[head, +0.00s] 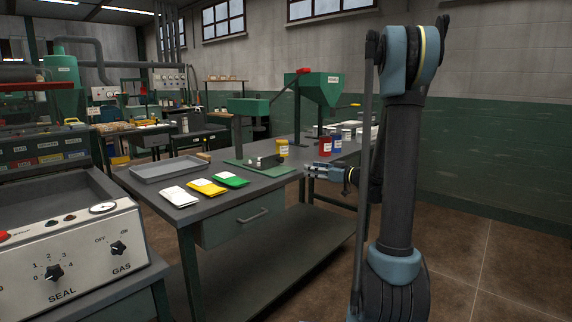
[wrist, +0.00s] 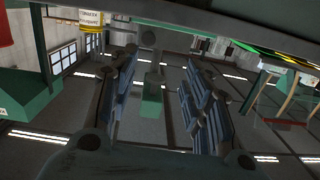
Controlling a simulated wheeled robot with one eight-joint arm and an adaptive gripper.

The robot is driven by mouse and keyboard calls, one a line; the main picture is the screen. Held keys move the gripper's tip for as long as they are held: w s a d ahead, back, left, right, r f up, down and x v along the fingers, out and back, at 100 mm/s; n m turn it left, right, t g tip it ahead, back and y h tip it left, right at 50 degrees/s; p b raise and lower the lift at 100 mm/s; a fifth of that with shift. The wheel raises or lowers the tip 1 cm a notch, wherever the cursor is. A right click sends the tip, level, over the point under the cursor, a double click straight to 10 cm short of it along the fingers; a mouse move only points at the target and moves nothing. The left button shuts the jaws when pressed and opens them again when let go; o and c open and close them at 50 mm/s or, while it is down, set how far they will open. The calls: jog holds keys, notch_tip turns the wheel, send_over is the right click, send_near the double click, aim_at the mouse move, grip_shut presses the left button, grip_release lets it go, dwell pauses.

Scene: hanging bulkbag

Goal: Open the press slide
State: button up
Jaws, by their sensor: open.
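The press (head: 248,107) has a green head on a dark column, a lever with a red knob (head: 303,71), and a green base plate (head: 242,166) on the workbench. A small dark part with a pale piece (head: 264,160) sits on the plate; I cannot tell for sure that it is the slide. My gripper (head: 312,172) is open and empty at the bench's right edge, pointing left toward this part and apart from it. In the upside-down wrist view, the green press head (wrist: 152,98) and a grey rounded part (wrist: 149,38) show between my spread fingers (wrist: 158,78).
White, yellow and green packets (head: 206,187) and a grey tray (head: 172,167) lie on the bench. A yellow can (head: 282,147) and red and blue containers (head: 326,146) stand behind my gripper. A green hopper (head: 318,88) is farther back. A control panel is at left. Floor at right is clear.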

aim_at(282, 160)
jog(key=shift+t, duration=0.3)
jog(key=x, duration=0.6)
jog(key=w+x, duration=0.1)
jog(key=x, duration=0.5)
jog(key=d+x, duration=0.1)
jog(key=x, duration=0.5)
jog(key=shift+w+d+r, duration=0.1)
jog(key=shift+w+r, duration=0.05)
jog(key=shift+r, duration=0.2)
grip_shut()
